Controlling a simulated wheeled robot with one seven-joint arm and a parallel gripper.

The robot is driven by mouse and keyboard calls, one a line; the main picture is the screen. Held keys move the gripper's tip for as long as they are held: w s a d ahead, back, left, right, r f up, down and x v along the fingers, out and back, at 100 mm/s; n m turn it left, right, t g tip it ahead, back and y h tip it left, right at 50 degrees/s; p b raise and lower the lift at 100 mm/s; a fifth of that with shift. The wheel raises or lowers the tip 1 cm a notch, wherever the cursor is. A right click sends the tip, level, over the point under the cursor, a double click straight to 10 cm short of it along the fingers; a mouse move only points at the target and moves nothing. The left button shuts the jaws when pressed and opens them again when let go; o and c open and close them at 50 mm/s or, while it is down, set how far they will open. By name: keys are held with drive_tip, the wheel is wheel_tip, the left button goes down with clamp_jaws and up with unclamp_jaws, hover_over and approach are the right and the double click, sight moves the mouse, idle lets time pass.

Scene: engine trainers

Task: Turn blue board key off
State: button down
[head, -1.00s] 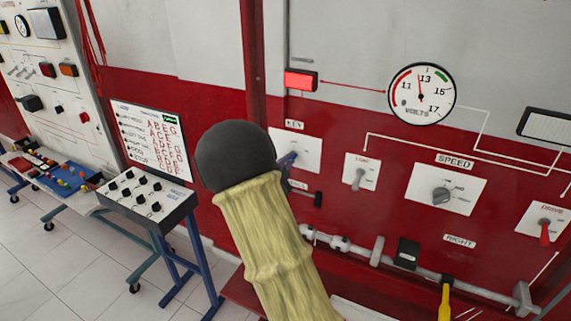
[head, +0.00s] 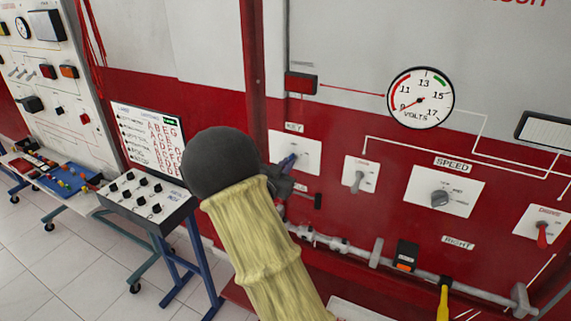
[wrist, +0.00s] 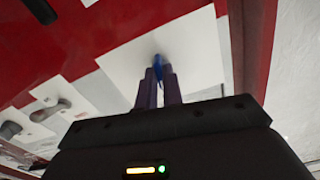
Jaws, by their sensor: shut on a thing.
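The blue key (wrist: 159,66) sits in the white KEY plate (head: 305,152) on the red board. My gripper (head: 289,162) is at the plate, and its fingers also show in the wrist view (wrist: 159,85). The two fingers are shut on the blue key. In the head view my dark wrist and yellow-sleeved arm cover the area left of and below the plate, and the key itself is mostly hidden. The indicator lamp (head: 301,83) above the plate is dark red. The volts gauge (head: 420,98) needle points to the low end, near 9.
Right of the key plate are a toggle switch (head: 359,178), the SPEED knob (head: 440,198) and a red DRIVE lever (head: 542,234). A grey pipe (head: 400,268) runs below. A control box on a stand (head: 150,195) is at the left, with tiled floor around it.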

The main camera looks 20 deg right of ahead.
drive_tip(key=shift+n+p, duration=0.35)
drive_tip(key=shift+n, duration=0.75)
drive_tip(key=c, duration=1.5)
unclamp_jaws()
drive_tip(key=shift+c, duration=0.2)
drive_tip(key=shift+a, duration=0.15)
drive_tip(key=b+v, duration=0.4)
drive_tip(key=v, duration=1.3)
drive_tip(key=shift+s+a+f, duration=0.1)
drive_tip(key=shift+s, duration=0.05)
